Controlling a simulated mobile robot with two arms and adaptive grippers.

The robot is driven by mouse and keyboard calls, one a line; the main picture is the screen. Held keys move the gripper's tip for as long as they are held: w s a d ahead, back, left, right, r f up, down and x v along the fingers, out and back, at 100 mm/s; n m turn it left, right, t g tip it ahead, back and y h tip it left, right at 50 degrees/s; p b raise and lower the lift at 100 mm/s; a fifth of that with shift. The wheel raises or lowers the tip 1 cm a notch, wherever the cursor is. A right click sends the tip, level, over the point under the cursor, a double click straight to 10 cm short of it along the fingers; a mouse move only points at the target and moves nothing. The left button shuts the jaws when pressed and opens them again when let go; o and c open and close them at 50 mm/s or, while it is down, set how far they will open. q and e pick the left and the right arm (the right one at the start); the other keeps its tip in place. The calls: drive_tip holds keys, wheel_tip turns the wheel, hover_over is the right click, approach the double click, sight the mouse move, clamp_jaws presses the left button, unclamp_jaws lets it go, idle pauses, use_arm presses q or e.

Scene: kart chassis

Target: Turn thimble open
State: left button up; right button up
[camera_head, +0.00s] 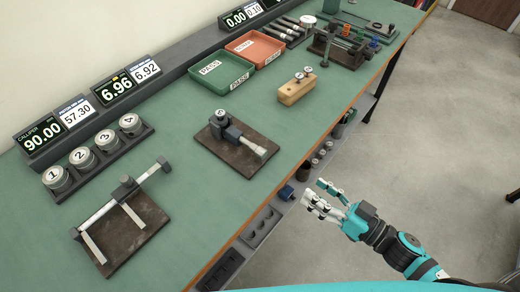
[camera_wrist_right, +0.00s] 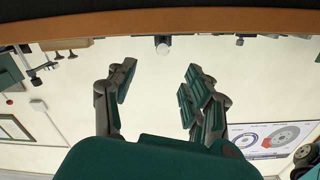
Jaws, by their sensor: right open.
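A micrometer stand sits on a dark plate (camera_head: 255,152) in the middle of the green bench. Its silver thimble (camera_head: 246,142) points toward the bench's front edge, and a round piece marked with a digit (camera_head: 221,115) stands at its other end. My right gripper (camera_head: 314,194) is off the bench's front edge, right of and apart from the micrometer. Its fingers are spread and empty, and they also show apart in the right wrist view (camera_wrist_right: 158,82). My left gripper is not in view.
A caliper on a plate (camera_head: 132,238) lies at the near left, by several numbered cylinders (camera_head: 82,158) and lit displays (camera_head: 42,131). A wooden block (camera_head: 296,90), green tray (camera_head: 221,84) and red tray (camera_head: 254,61) are farther back. A shelf (camera_head: 262,228) runs below the edge.

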sight(265, 155)
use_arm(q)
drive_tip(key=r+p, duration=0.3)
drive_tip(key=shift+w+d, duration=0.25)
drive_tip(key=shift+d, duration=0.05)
use_arm(e)
drive_tip(key=x, duration=1.1)
drive_tip(key=r+x, duration=0.1)
drive_tip(key=x, duration=0.5)
drive_tip(key=shift+a, duration=0.4)
drive_tip(key=shift+c, duration=0.2)
clamp_jaws()
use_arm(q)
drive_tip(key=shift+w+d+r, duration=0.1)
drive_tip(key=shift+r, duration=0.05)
use_arm(e)
drive_tip(key=shift+r, duration=0.1)
